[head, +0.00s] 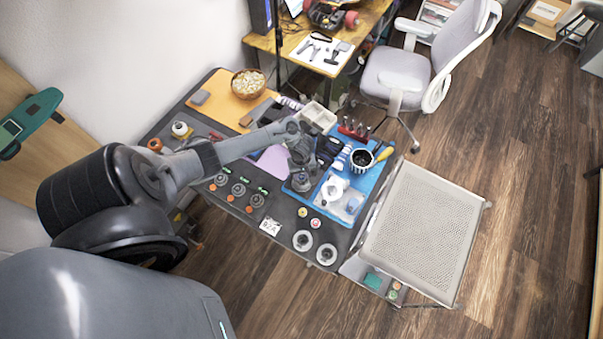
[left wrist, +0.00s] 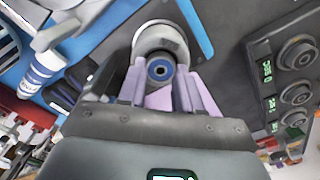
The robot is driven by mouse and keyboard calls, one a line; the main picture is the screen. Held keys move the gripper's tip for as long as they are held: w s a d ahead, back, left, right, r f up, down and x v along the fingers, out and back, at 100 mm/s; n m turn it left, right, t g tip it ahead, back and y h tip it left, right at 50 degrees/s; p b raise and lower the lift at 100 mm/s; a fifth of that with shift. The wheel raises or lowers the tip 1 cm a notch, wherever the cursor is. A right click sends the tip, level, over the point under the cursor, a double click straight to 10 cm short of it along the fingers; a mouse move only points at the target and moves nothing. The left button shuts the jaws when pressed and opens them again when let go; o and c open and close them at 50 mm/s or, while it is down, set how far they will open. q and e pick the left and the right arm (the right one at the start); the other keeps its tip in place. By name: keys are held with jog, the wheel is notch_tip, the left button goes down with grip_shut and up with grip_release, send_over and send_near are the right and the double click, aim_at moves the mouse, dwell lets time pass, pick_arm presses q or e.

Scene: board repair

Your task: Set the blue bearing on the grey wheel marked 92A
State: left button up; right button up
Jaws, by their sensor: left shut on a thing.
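My left gripper (head: 300,168) is over the blue mat's left edge in the head view. In the left wrist view its pale purple fingers (left wrist: 160,94) are shut on the blue bearing (left wrist: 160,70), a small ring with a dark centre. A pale grey wheel (left wrist: 160,38) shows just beyond the bearing; I cannot tell whether the two touch. No 92A mark is readable on it. In the head view the gripper hides the bearing, and a grey round piece (head: 301,183) shows below the fingers. My right gripper is not in view.
Several round pieces with green displays (head: 238,189) stand left of the gripper. A black cup (head: 362,159) and white parts (head: 333,188) are on the blue mat.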

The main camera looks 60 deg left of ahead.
pick_arm(q)
jog(key=shift+s+f, duration=0.1)
jog(key=shift+f, duration=0.05)
dwell(0.3)
jog(key=shift+s+a+f, duration=0.1)
jog(key=shift+f, duration=0.2)
jog(key=o, duration=0.9)
jog(key=shift+s, duration=0.1)
jog(key=shift+c, duration=0.5)
jog(key=shift+r+p, duration=0.35)
jog(key=shift+p, duration=0.25)
jog(key=shift+o, duration=0.8)
jog(key=shift+r+p, duration=0.25)
jog(key=shift+p, duration=0.05)
jog(key=r+p, duration=0.4)
jog(key=p, duration=0.1)
jog(key=shift+w+r, duration=0.15)
jog(key=shift+w, duration=0.1)
jog(key=shift+r+p, duration=0.7)
jog(key=shift+r, duration=0.3)
